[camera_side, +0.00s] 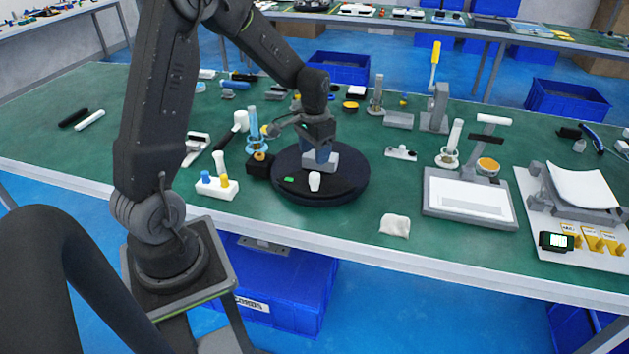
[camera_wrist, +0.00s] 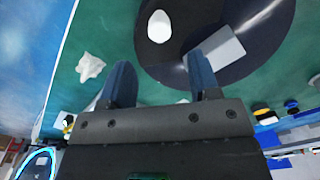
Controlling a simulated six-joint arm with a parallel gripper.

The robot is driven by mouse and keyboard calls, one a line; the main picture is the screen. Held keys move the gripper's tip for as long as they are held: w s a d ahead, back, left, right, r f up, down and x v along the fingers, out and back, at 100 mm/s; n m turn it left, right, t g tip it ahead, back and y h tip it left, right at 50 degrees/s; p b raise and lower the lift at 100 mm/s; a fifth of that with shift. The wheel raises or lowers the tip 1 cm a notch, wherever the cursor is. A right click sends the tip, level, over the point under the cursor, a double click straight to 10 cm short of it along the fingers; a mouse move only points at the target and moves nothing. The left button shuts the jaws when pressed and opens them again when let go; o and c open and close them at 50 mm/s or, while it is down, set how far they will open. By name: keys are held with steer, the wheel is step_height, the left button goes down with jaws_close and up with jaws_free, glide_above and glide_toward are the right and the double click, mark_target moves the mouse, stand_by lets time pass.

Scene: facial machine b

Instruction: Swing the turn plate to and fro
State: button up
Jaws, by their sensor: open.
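The turn plate (camera_side: 345,187) is a round black disc on the green table. On it are a grey-white block (camera_side: 320,162), a small white cup-like piece (camera_side: 314,181) and a small green piece (camera_side: 288,179). My gripper (camera_side: 318,155) points down over the plate, close to the block. In the wrist view my gripper (camera_wrist: 160,85) has two blue fingers spread apart with nothing between them. The plate (camera_wrist: 262,60) fills the upper right there, with the white piece (camera_wrist: 159,27) and the block (camera_wrist: 215,52) on it. Whether a finger touches the block or plate is hidden.
A white holder (camera_side: 216,189) with coloured pegs and a black box (camera_side: 260,165) stand left of the plate. A white cloth (camera_side: 394,225) lies to its front right, also in the wrist view (camera_wrist: 89,67). A framed white panel (camera_side: 468,198) stands farther right.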

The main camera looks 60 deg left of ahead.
mark_target(314, 174)
step_height(314, 174, down, 10)
steer(key=shift+r, duration=0.1)
stand_by(0.4)
jaws_close()
stand_by(0.3)
